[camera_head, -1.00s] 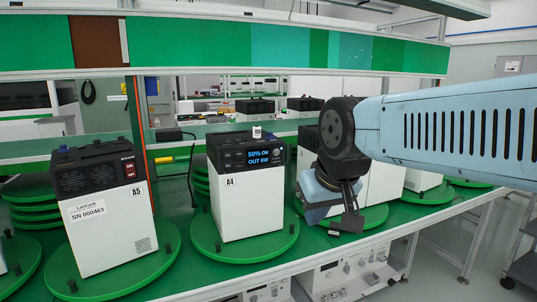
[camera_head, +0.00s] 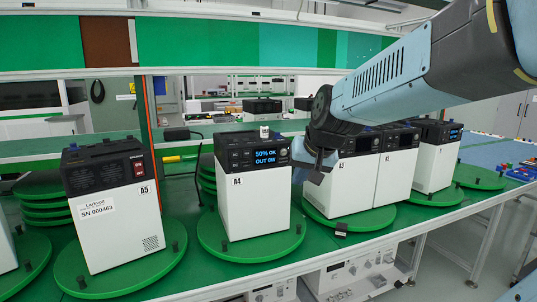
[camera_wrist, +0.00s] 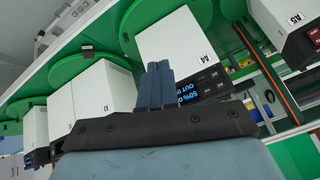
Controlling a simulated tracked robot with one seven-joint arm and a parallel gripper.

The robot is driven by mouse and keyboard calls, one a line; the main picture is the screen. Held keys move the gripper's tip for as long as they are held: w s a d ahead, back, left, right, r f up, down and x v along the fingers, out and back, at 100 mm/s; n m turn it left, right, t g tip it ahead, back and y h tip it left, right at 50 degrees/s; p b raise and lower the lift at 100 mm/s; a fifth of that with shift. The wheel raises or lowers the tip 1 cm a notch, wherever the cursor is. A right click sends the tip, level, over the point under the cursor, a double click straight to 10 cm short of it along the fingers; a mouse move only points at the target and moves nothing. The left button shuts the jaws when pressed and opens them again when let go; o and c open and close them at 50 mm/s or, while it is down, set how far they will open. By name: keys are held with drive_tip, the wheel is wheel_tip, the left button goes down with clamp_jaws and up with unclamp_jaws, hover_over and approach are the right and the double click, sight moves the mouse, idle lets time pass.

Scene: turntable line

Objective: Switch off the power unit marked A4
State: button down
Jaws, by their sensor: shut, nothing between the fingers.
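The power unit marked A4 (camera_head: 252,205) is a white box with a black top section, standing on a green round turntable (camera_head: 215,246). Its front display (camera_head: 265,156) is lit and reads "50% OK" with an OUT line in watts below. A small white piece (camera_head: 264,132) is on its top. My gripper (camera_head: 316,172) is shut and empty, just right of A4's upper part; I cannot tell whether it touches. In the wrist view, my shut fingers (camera_wrist: 158,72) overlap A4 (camera_wrist: 176,47) and its lit display (camera_wrist: 188,92) is partly hidden behind them.
Unit A5 (camera_head: 113,225) stands on its own turntable to the left, with a red switch. Unit A3 (camera_head: 345,190), another white unit (camera_head: 397,175) and a further lit unit (camera_head: 436,160) stand to the right. A green shelf panel (camera_head: 230,45) spans above. Stacked green discs are behind A5.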

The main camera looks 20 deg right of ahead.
sight(284, 152)
drive_tip(key=w+d+f+m, duration=0.1)
drive_tip(key=w+d, duration=0.3)
drive_tip(key=w, duration=0.5)
drive_tip(key=w+d+f+m+t+h, duration=0.1)
drive_tip(key=w+d+f+m, duration=0.1)
drive_tip(key=w, duration=0.7)
drive_tip(key=shift+d+m+t, duration=0.3)
drive_tip(key=shift+d+m, duration=0.6)
drive_tip(key=shift+w+f, duration=0.1)
drive_tip(key=w, duration=0.8)
drive_tip(key=shift+w+a, duration=0.3)
drive_tip(key=shift+a, duration=0.1)
drive_tip(key=shift+w, duration=0.1)
idle(0.3)
drive_tip(key=shift+w, duration=0.3)
